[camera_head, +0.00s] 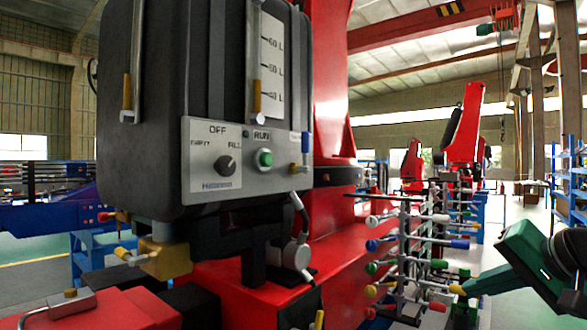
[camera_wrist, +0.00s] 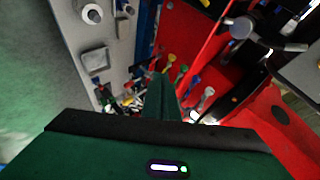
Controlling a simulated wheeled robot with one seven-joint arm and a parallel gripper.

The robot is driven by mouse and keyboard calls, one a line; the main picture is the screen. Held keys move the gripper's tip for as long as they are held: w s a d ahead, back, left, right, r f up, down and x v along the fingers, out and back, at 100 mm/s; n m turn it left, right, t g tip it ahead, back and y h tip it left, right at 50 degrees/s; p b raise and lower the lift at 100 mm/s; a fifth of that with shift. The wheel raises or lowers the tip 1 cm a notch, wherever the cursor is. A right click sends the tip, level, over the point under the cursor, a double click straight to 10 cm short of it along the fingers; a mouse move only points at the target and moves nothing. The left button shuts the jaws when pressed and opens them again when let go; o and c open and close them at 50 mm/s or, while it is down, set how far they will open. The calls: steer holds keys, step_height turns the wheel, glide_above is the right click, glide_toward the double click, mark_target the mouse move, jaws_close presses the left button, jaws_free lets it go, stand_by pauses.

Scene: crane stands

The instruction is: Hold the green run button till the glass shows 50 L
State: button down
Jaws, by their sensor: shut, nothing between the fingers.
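The green run button (camera_head: 265,158) sits on the light panel (camera_head: 213,185) of a dark grey tank unit (camera_head: 175,90), under the label RUN. Above it, a glass (camera_head: 257,95) stands beside a white scale (camera_head: 272,50) with litre marks. An amber part fills the low end of the glass; its top looks to lie between the 40 L mark and the mark above. My green gripper (camera_head: 474,286) is at the lower right, well apart from the button. In the wrist view, its fingers (camera_wrist: 160,95) are together and empty; the button is not seen there.
A dark selector knob (camera_head: 227,165) marked OFF and FILL sits left of the button. A rack of coloured handles (camera_head: 405,245) stands between my gripper and the tank unit. Red machine body (camera_head: 325,235) lies below and behind. Open floor (camera_head: 515,245) shows at the right.

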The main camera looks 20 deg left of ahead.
mark_target(269, 160)
steer(key=s+a+r+y, duration=0.2)
steer(key=a+r+y, duration=0.1)
steer(key=a+r, duration=0.4)
steer(key=s+a+r+g+y, duration=0.1)
steer(key=a+r+y, duration=0.3)
steer(key=a+r, duration=0.4)
steer(key=s+a+r+n+g+y, duration=0.1)
steer(key=s+a+r+y, duration=0.2)
steer(key=a+r, duration=0.4)
steer(key=shift+s+a+r+y, duration=0.3)
steer(key=shift+s+a, duration=0.15)
steer(key=shift+a, duration=0.1)
steer(key=shift+a, duration=0.1)
steer(key=x, duration=1.3)
steer(key=shift+w+a+f, duration=0.1)
steer(key=shift+w+a, duration=0.05)
steer(key=shift+a, duration=0.25)
steer(key=shift+a, duration=0.1)
